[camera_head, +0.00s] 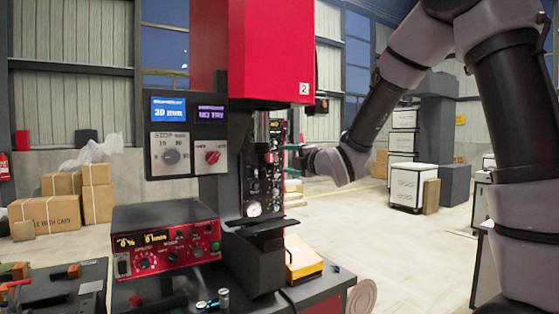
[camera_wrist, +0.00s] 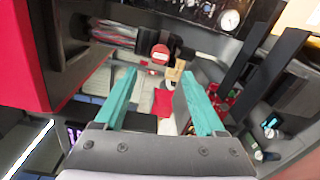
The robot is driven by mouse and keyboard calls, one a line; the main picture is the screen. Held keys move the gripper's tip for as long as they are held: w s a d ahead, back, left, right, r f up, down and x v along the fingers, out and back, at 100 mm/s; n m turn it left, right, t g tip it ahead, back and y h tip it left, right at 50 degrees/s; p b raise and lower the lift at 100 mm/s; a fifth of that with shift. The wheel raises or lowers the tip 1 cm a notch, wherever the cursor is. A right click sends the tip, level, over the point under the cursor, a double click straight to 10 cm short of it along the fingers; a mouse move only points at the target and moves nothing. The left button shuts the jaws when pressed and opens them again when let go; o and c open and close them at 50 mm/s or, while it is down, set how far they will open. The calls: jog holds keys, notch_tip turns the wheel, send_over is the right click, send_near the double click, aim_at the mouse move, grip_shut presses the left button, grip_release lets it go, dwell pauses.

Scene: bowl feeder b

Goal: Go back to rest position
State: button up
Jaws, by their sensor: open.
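My gripper (camera_head: 290,160) is raised in front of the red press machine (camera_head: 270,50), at the height of its gauge panel. In the wrist view my gripper (camera_wrist: 160,95) shows two teal fingers spread apart with nothing between them. Its fingers point across the gap between the press head and the dark work plate (camera_head: 255,226). In the head view the fingers are small and partly merge with the panel behind them. My arm reaches in from the right side of the head view.
A red control box (camera_head: 166,246) stands left of the press. A yellow block (camera_head: 302,259) lies right of the plate. A display panel (camera_head: 186,137) hangs on the left. Cardboard boxes (camera_head: 97,193) and white cabinets (camera_head: 408,186) stand further back.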

jog(key=shift+v, duration=0.8)
